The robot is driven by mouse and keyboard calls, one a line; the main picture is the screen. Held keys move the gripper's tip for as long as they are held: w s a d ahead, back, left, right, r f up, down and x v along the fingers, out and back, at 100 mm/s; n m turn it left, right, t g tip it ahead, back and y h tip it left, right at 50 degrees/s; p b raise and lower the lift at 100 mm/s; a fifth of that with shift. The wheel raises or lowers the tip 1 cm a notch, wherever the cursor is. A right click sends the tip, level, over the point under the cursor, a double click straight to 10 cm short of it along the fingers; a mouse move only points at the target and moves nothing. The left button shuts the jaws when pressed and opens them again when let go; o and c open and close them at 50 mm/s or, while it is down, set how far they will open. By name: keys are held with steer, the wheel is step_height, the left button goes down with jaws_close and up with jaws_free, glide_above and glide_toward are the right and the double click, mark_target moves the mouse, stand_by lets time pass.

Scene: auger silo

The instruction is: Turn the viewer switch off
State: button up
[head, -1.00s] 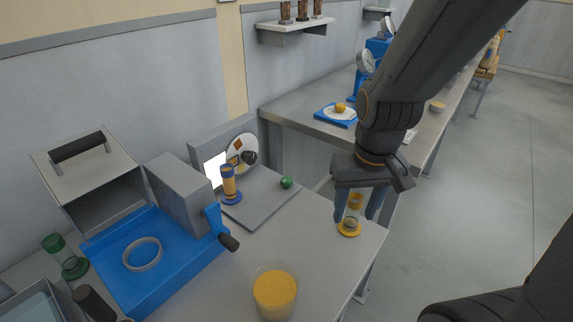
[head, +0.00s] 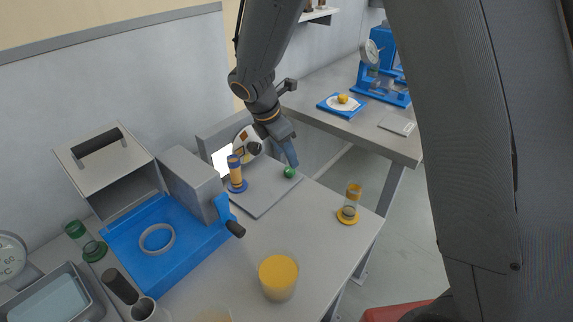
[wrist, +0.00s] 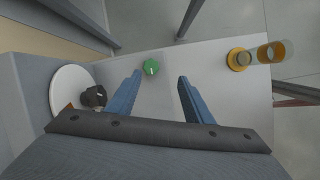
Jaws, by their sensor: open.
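The viewer is a grey unit with a flat base plate (head: 262,198), a bright white screen (head: 221,160) and a round white dial (head: 240,137) at its back. A small round green knob (head: 290,172) sits at the base plate's right corner. My gripper (head: 291,163) is just above and behind this knob, pointing down. In the wrist view the green knob (wrist: 151,68) shows between the open fingers, near their tips, with a pale mark on its top. The fingers look clear of it. A black knob (wrist: 94,96) on the white dial lies left of the fingers.
An orange-and-blue cylinder (head: 236,174) stands on the base plate's left side. An amber vial (head: 349,204) stands near the bench's right edge. A yellow-filled beaker (head: 278,277) is in front, and a blue crank machine (head: 170,240) is at left. Bench between them is clear.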

mark_target(289, 169)
steer(key=shift+n, duration=0.9)
steer(key=shift+w+a+p+x, duration=0.2)
steer(key=shift+a+p+x, duration=0.05)
steer(key=shift+x, duration=1.1)
steer(key=shift+w+a+p+x, duration=0.2)
steer(key=shift+w+a+x, duration=0.05)
steer(key=shift+x, duration=1.1)
steer(key=shift+w+a+p+x, duration=0.2)
steer(key=shift+p+x, duration=0.05)
steer(key=shift+x, duration=1.1)
steer(key=shift+a, duration=0.1)
steer(key=c, duration=1.1)
